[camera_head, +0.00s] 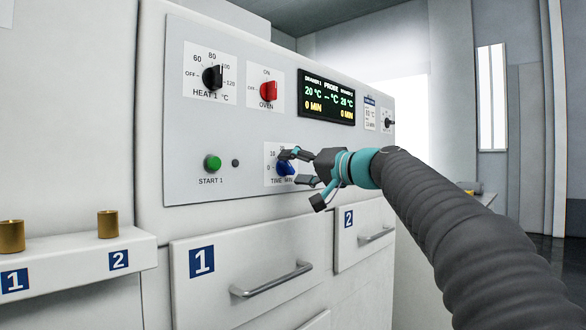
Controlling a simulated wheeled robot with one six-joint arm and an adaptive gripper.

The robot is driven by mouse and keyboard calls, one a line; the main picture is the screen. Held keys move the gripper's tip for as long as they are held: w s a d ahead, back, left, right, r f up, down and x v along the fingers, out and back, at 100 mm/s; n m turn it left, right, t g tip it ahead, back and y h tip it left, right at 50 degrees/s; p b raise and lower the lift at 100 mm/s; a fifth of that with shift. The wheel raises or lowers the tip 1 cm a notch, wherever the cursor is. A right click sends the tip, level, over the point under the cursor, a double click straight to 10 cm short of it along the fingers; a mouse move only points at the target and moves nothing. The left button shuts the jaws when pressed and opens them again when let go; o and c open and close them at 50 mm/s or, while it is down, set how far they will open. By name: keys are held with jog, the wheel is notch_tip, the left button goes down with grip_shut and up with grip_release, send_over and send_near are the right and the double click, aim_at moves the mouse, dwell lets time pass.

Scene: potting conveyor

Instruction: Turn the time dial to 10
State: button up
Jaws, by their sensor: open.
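The blue time dial (284,168) sits on the grey control panel, on a white plate marked TIME MIN.
A black heat dial (212,77), red oven switch (268,91) and green start button (212,162) are on the panel. A display (327,97) reads 20 °C and 0 MIN. Below are drawers 1 (250,268) and 2 (365,232). Brass cups (108,224) stand on a ledge left.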

jog(key=v, duration=1.1)
jog(key=shift+s, duration=0.1)
